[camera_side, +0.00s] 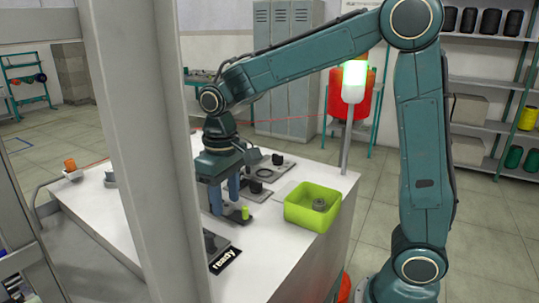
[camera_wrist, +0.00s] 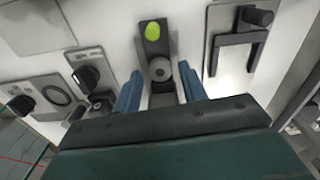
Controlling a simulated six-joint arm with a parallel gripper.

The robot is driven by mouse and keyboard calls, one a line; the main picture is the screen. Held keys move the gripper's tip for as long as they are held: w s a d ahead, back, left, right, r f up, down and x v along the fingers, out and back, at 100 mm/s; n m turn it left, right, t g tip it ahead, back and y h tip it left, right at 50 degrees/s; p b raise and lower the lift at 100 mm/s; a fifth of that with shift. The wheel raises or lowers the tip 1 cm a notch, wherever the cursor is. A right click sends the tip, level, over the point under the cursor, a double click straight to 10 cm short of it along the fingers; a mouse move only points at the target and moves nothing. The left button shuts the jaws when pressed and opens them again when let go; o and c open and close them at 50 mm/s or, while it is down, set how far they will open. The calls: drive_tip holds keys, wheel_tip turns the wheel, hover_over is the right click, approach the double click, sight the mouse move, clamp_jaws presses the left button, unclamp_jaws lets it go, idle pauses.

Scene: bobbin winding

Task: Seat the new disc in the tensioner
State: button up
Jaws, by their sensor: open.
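The tensioner appears to be the dark narrow plate with a yellow-green knob (camera_wrist: 152,32) at its far end; the knob also shows in the side view (camera_side: 245,212). A grey round disc with a lighter centre (camera_wrist: 160,70) lies on this plate in the wrist view, between my fingers. I cannot tell whether it sits fully down. My gripper (camera_wrist: 161,91) is open, its blue fingers on either side of the disc with gaps. In the side view my gripper (camera_side: 224,197) points down, low over the plate, and its fingers hide the disc.
A lime-green bin (camera_side: 297,213) with a dark grey round part (camera_side: 320,204) inside stands at the table's right edge. Grey plates with black knobs (camera_wrist: 88,76) lie left in the wrist view. A plate with a black handle frame (camera_wrist: 236,42) lies right.

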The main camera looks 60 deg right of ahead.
drive_tip(key=shift+r, duration=0.1)
drive_tip(key=c, duration=0.6)
drive_tip(key=shift+r, duration=0.2)
drive_tip(key=shift+c, duration=0.2)
drive_tip(key=shift+r, duration=2.3)
drive_tip(key=shift+r, duration=0.5)
wheel_tip(320, 180, up, 5)
drive_tip(key=w+d+m, duration=0.1)
drive_tip(key=d+m, duration=0.5)
drive_tip(key=d, duration=1.3)
drive_tip(key=shift+w+a+f, duration=0.1)
drive_tip(key=shift+f, duration=1.1)
drive_tip(key=shift+w+a+f, duration=0.1)
drive_tip(key=shift+f, duration=1.1)
